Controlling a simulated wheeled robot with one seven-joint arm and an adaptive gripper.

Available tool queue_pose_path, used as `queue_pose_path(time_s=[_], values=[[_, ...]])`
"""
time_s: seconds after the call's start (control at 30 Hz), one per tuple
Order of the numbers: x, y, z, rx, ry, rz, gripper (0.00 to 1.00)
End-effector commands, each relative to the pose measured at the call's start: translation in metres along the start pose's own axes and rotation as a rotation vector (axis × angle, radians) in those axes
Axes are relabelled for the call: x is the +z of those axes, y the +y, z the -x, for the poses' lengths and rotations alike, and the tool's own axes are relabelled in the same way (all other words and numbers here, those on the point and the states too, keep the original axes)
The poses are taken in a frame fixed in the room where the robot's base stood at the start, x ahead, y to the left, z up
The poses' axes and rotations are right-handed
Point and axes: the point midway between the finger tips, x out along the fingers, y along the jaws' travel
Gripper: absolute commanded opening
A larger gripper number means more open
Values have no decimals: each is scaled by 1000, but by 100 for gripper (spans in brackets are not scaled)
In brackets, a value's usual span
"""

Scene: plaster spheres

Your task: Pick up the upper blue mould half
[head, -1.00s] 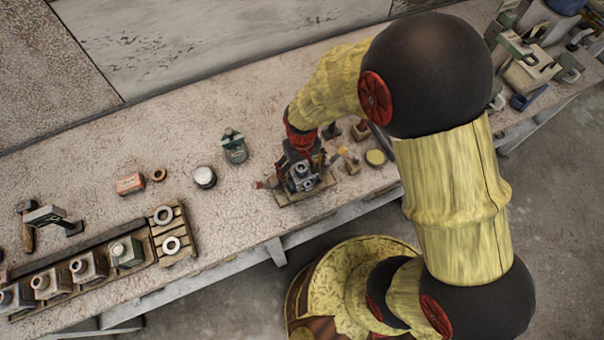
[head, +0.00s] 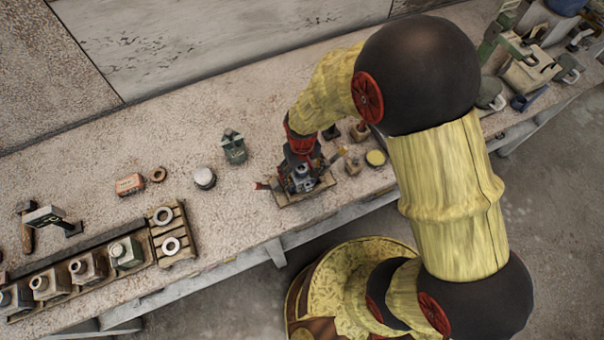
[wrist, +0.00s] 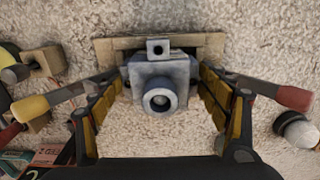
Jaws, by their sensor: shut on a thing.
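The upper blue mould half (wrist: 160,72) is a grey-blue block with a round holed neck, in the middle of the wrist view. In the head view it shows as a small grey block (head: 302,184) over the wooden board (head: 322,187). My gripper (wrist: 162,82) points down over it, its yellow-padded fingers on either side of the block, shut on it. In the head view my gripper (head: 301,173) partly covers the block. A lower half cannot be made out, and I cannot tell whether the block is raised.
A red handle (wrist: 294,97) and a yellow handle (wrist: 30,108) flank the board. A white-topped round pot (head: 205,178) stands to the left. A wooden rack (head: 173,236) with pale rings and several grey moulds lie farther left. The bench between is mostly clear.

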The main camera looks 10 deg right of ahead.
Motion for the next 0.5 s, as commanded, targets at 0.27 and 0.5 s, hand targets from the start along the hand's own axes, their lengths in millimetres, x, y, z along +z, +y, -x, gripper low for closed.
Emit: queue_pose_path(time_s=[0.27, 0.5], values=[[0, 0, 1, 0, 1, 0, 45], [-1, 0, 15, 0, 3, 0, 45]])
